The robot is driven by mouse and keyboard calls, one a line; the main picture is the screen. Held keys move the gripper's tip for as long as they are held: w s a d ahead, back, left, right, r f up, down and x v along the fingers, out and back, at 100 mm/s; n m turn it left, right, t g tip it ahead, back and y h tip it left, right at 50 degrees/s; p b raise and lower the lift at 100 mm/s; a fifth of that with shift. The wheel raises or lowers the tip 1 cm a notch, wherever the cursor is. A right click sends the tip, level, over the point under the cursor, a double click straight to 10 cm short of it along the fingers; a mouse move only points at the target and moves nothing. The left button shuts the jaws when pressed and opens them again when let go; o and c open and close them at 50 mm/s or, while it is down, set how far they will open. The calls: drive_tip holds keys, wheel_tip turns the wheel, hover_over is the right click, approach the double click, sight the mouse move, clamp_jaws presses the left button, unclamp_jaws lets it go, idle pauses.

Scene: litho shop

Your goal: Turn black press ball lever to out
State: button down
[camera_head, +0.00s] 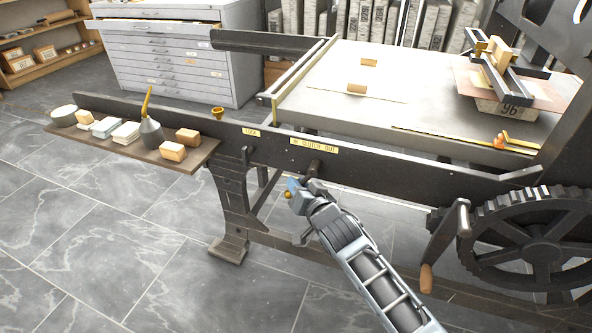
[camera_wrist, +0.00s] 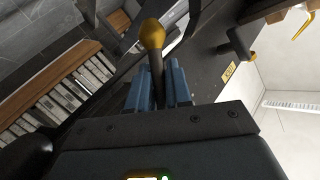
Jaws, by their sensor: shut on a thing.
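The press ball lever has a dark stem (camera_wrist: 157,72) topped by a brass ball (camera_wrist: 152,33). In the wrist view the stem stands between the two blue fingers of my gripper (camera_wrist: 158,88), which are shut on it, with the ball just beyond their tips. In the head view my gripper (camera_head: 296,188) is low in front of the press's dark side rail (camera_head: 380,172), and the brass ball (camera_head: 288,195) shows beside the fingers. A yellow label (camera_head: 313,144) with small lettering, ending in what looks like "OUT", is on the rail above. My gripper hides most of the stem.
A geared wheel (camera_head: 540,240) and a crank with a wooden handle (camera_head: 427,278) stand at right. The tiled floor at front left is clear.

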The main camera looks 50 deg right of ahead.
drive_tip(key=g+p, duration=0.1)
drive_tip(key=p, duration=0.1)
drive_tip(key=s+n+g+p, duration=0.1)
drive_tip(key=p, duration=0.1)
drive_tip(key=shift+s+d+r, duration=0.15)
drive_tip(key=shift+d, duration=0.1)
drive_tip(key=s+n+g+p, duration=0.1)
drive_tip(key=p, duration=0.1)
drive_tip(key=s+f+n+g+p, duration=0.1)
drive_tip(key=g+p, duration=0.1)
drive_tip(key=shift+d+f, duration=0.1)
drive_tip(key=shift+d, duration=0.25)
drive_tip(key=c, duration=1.4)
unclamp_jaws()
drive_tip(key=shift+s, duration=0.1)
drive_tip(key=p+v, duration=0.1)
drive_tip(key=v, duration=0.6)
drive_tip(key=shift+a+r, duration=0.2)
drive_tip(key=shift+a, duration=0.05)
drive_tip(key=shift+s, duration=0.15)
